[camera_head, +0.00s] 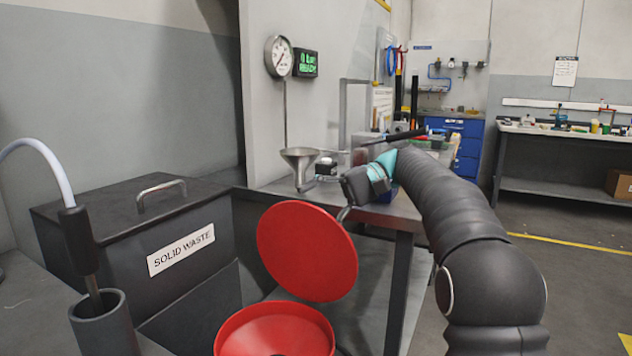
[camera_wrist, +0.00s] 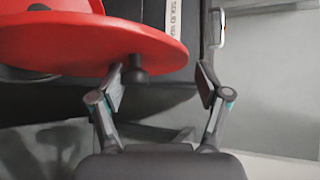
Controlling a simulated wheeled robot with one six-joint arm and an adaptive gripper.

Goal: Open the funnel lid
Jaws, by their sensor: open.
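The red round funnel lid (camera_head: 306,251) stands raised and tilted above the red funnel (camera_head: 275,330), whose mouth shows at the bottom of the head view. In the wrist view the lid (camera_wrist: 95,42) fills the upper left, with a dark knob (camera_wrist: 138,72) sticking out from it. My gripper (camera_wrist: 160,75) is open, its fingers apart, close to the lid. The knob is beside the left finger, between the two fingers; I cannot tell whether it touches.
A black solid waste bin (camera_head: 120,235) with a metal handle stands left of the funnel. A grey table (camera_head: 390,212) behind the lid carries a small metal funnel (camera_head: 300,160). A dark holder (camera_head: 105,325) with a probe is at front left. Open floor lies at right.

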